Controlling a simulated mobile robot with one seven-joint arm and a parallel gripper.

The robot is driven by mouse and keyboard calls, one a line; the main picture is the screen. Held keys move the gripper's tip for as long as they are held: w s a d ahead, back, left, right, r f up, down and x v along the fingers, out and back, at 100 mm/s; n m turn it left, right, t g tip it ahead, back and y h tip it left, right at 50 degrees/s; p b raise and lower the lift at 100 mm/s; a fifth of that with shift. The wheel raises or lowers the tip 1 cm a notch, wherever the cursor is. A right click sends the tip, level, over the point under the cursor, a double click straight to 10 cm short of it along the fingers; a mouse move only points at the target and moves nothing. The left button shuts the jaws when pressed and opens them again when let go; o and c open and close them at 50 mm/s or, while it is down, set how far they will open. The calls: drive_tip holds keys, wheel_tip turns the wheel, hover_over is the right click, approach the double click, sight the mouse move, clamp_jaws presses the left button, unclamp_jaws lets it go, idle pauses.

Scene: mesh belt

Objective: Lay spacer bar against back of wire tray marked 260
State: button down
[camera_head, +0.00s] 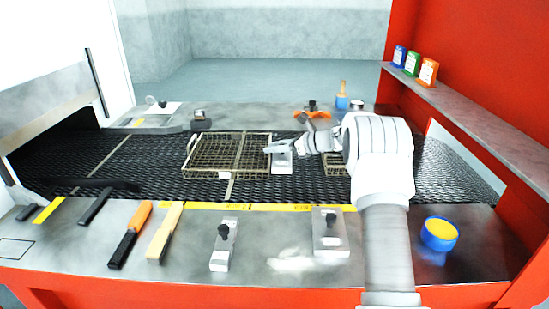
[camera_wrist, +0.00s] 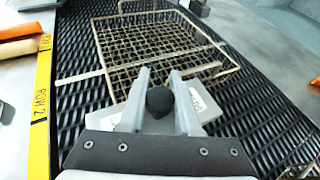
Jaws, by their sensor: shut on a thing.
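My gripper (camera_head: 279,147) is shut on the black knob (camera_wrist: 159,101) of a silver metal block, which I take to be the spacer bar (camera_head: 282,162). In the wrist view the bar (camera_wrist: 203,105) lies crosswise under my fingers (camera_wrist: 160,80), with a partly hidden printed label. A wire tray (camera_head: 226,156) sits on the mesh belt just left of the bar; it also shows ahead of my fingers in the wrist view (camera_wrist: 150,45). Bar and tray are close; I cannot tell whether they touch. No 260 mark is readable.
A second wire tray (camera_head: 336,166) is partly hidden behind my arm. Similar knobbed blocks stand on the front ledge (camera_head: 221,252) (camera_head: 328,242), with orange- and cream-handled tools (camera_head: 130,237) and a blue-and-yellow pot (camera_head: 438,234). The mesh belt (camera_head: 140,165) is mostly clear left of the tray.

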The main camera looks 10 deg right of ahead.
sight(274, 158)
wheel_tip(274, 158, down, 4)
drive_tip(key=shift+a+r, duration=0.1)
